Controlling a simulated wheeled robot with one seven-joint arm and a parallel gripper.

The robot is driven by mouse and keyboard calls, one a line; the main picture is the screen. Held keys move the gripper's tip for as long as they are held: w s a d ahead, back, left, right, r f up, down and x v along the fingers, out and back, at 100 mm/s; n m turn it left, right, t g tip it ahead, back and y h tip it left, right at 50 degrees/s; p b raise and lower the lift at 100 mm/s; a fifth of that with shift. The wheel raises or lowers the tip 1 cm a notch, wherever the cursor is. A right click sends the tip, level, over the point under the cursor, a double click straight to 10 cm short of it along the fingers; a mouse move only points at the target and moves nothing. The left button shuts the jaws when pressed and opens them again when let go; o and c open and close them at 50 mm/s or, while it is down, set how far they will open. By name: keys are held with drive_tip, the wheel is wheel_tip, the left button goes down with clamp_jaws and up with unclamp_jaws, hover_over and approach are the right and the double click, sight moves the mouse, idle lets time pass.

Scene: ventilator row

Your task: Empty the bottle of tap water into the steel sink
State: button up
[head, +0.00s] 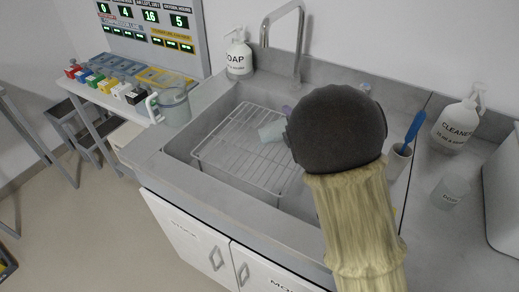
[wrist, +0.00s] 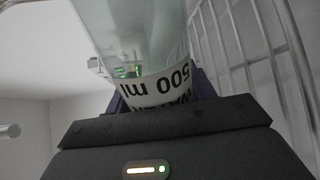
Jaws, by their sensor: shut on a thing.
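The bottle (head: 272,130) is pale and translucent. In the head view it lies tilted over the steel sink (head: 180,146), above the wire rack, with one end pointing left. In the wrist view the bottle (wrist: 145,40) fills the upper middle, and its label reads "500 ml" upside down. My gripper (wrist: 160,95) is shut on the bottle, with dark purple fingers on both sides of it. In the head view my dark wrist hides most of the gripper and part of the bottle. I cannot tell how much water is inside; no stream shows.
A wire rack (head: 240,150) sits in the sink. Behind are a soap bottle (head: 239,56) and the tap (head: 298,45). A clear jug (head: 174,106) stands left. A cup with a blue brush (head: 399,158), a cleaner bottle (head: 455,124) and a clear beaker (head: 450,191) stand right.

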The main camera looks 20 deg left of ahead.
drive_tip(key=shift+d, duration=0.1)
drive_tip(key=shift+w+d+f+m, duration=0.15)
drive_tip(key=shift+d+f+m, duration=0.05)
drive_tip(key=shift+f+m, duration=0.15)
drive_tip(key=shift+w+d+r+m+y+p, duration=0.15)
drive_tip(key=shift+r+m+y+p, duration=0.25)
drive_tip(key=shift+p, duration=0.55)
drive_tip(key=shift+w+f+m+g+p, duration=0.15)
drive_tip(key=shift+m+g+p, duration=0.15)
drive_tip(key=shift+m+p, duration=0.65)
drive_tip(key=shift+f+b, duration=0.25)
drive_tip(key=shift+b, duration=0.05)
